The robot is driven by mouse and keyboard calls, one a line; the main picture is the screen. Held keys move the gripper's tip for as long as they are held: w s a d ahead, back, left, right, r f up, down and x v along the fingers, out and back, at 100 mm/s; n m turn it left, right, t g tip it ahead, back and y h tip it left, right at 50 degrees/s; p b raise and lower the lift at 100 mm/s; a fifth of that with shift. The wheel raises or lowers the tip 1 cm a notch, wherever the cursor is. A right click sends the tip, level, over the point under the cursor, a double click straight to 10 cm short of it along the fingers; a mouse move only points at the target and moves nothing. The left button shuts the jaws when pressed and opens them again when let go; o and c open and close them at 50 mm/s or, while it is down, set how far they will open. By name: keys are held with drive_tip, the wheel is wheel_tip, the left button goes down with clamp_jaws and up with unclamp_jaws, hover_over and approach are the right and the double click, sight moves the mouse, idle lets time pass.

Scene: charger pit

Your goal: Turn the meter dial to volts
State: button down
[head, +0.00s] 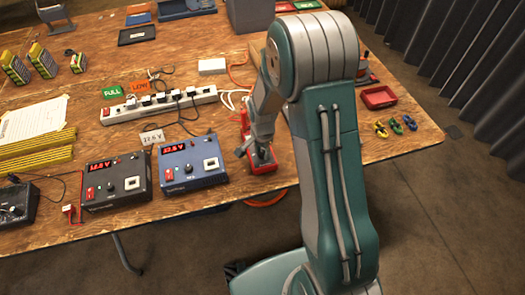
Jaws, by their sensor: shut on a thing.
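The meter, a red-cased device (264,168), lies near the table's front edge, right of the blue charger. My gripper (259,153) points down over it, its fingers at the meter's dark face. The gripper is shut on what looks like the meter's dial. The dial itself and its markings are hidden by the fingers, so I cannot tell its setting.
A blue charger (192,163) and a black charger (116,182) with lit red displays stand to the left. Behind are a white power strip (160,104) and cables. A red tray (378,97) and several coloured clips sit at right. An orange cable hangs at the front edge.

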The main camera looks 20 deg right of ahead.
sight(261, 153)
drive_tip(key=shift+s+f+m, duration=0.1)
drive_tip(key=shift+m, duration=0.2)
idle(0.4)
drive_tip(key=shift+c, duration=2)
unclamp_jaws()
drive_tip(key=shift+a, duration=0.1)
wheel_tip(261, 153, up, 12)
drive_tip(key=shift+a, duration=0.1)
